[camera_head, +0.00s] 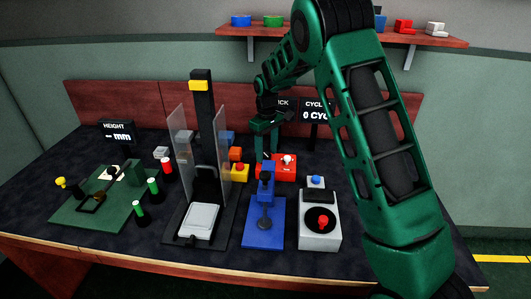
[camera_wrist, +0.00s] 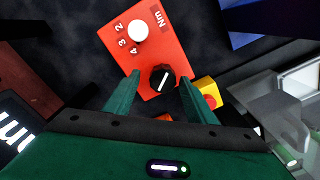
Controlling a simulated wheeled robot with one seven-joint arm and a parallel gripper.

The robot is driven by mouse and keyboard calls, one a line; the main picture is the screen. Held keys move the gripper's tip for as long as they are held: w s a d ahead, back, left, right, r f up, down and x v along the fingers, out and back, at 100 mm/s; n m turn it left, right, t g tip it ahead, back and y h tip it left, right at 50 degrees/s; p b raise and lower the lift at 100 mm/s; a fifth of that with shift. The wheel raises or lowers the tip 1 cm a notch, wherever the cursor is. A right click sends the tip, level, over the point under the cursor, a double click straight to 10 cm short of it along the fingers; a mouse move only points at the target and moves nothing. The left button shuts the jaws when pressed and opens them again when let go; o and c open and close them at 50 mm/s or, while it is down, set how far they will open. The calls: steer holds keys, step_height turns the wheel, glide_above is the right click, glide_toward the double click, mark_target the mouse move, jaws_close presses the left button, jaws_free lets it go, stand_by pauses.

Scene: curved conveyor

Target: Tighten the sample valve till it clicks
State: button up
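A red box (camera_wrist: 152,45) bears a black round knob (camera_wrist: 161,78) with a white pointer line, a white round knob (camera_wrist: 138,31) and the marks 2, 3, 4 and Nm. No label reads sample valve. My gripper (camera_wrist: 159,80) is open, with one green finger on each side of the black knob in the wrist view. I cannot tell whether the fingers touch it. In the head view my gripper (camera_head: 266,153) points down at the left end of the red box (camera_head: 286,174); the black knob is hidden there.
A blue stand (camera_head: 263,235) and a white box with a red knob (camera_head: 320,224) stand in front. A tall black frame with clear guards (camera_head: 202,95) is to the left. A yellow box with a red button (camera_head: 239,173) sits close to my gripper. Display screens stand behind.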

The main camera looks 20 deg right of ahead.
mark_target(266, 154)
steer(key=shift+a, duration=0.1)
step_height(266, 154, up, 11)
steer(key=shift+f, duration=0.15)
stand_by(0.4)
stand_by(0.7)
step_height(266, 154, down, 11)
steer(key=shift+s+r, duration=0.1)
stand_by(0.5)
steer(key=c, duration=1)
